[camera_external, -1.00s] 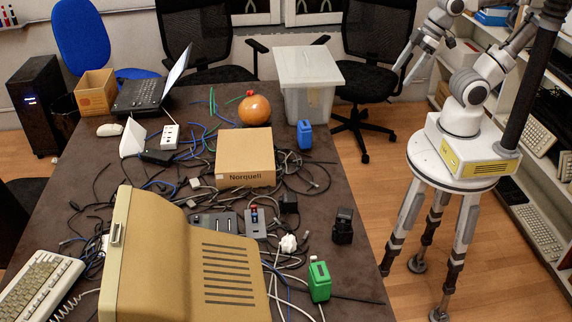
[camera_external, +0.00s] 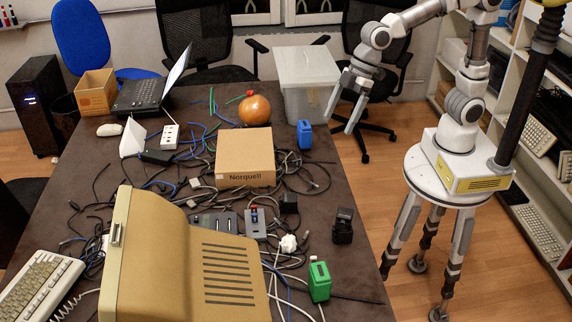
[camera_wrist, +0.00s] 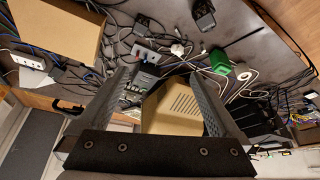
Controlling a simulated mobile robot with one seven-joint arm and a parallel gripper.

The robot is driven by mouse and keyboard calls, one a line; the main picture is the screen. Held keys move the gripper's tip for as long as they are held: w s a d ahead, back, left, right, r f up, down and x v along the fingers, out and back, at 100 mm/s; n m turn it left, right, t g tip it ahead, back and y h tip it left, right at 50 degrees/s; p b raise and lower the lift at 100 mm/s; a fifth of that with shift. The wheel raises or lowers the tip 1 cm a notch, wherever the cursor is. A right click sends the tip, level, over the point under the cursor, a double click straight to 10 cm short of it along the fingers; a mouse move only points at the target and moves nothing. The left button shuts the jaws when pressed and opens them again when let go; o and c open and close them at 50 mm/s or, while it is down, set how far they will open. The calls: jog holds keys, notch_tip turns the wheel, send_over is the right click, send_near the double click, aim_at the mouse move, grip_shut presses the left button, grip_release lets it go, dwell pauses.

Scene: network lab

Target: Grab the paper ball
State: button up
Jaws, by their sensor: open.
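The paper ball (camera_external: 288,243) is a small crumpled white lump on the dark table, among cables behind the green bottle-like container. It also shows in the wrist view (camera_wrist: 178,49), beyond the fingertips. My gripper (camera_external: 341,117) is open and empty. It is above the table's right edge near the white bin, high and well away from the paper ball. In the wrist view both fingers are apart with nothing between them but the distant beige monitor.
A cardboard box (camera_external: 245,160), an orange ball (camera_external: 254,111), a blue container (camera_external: 304,134), a small black device (camera_external: 343,226), a green container (camera_external: 319,281) and a large beige monitor (camera_external: 190,262) stand around. Tangled cables cover the middle. The table's right strip is mostly clear.

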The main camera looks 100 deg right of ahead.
aim_at(291, 236)
jog(key=w+a+f+n+b, duration=0.1)
jog(key=w+a+f, duration=0.3)
jog(key=f, duration=0.4)
jog(key=w+a+f+b, duration=0.2)
jog(key=w+a+f, duration=0.2)
jog(key=f, duration=0.4)
jog(key=w+a+f+n+g+y+b, duration=0.1)
jog(key=w+a+f, duration=0.3)
jog(key=f, duration=0.5)
jog(key=shift+w+a+n+b, duration=0.15)
jog(key=shift+w+b, duration=0.2)
jog(key=shift+w, duration=0.15)
jog(key=shift+w+a+n+b, duration=0.15)
jog(key=shift+w+b, duration=0.15)
jog(key=shift+w, duration=0.15)
jog(key=shift+b+x, duration=0.6)
jog(key=shift+x, duration=2.3)
jog(key=shift+s+a, duration=0.15)
jog(key=shift+s, duration=0.05)
jog(key=c, duration=1.4)
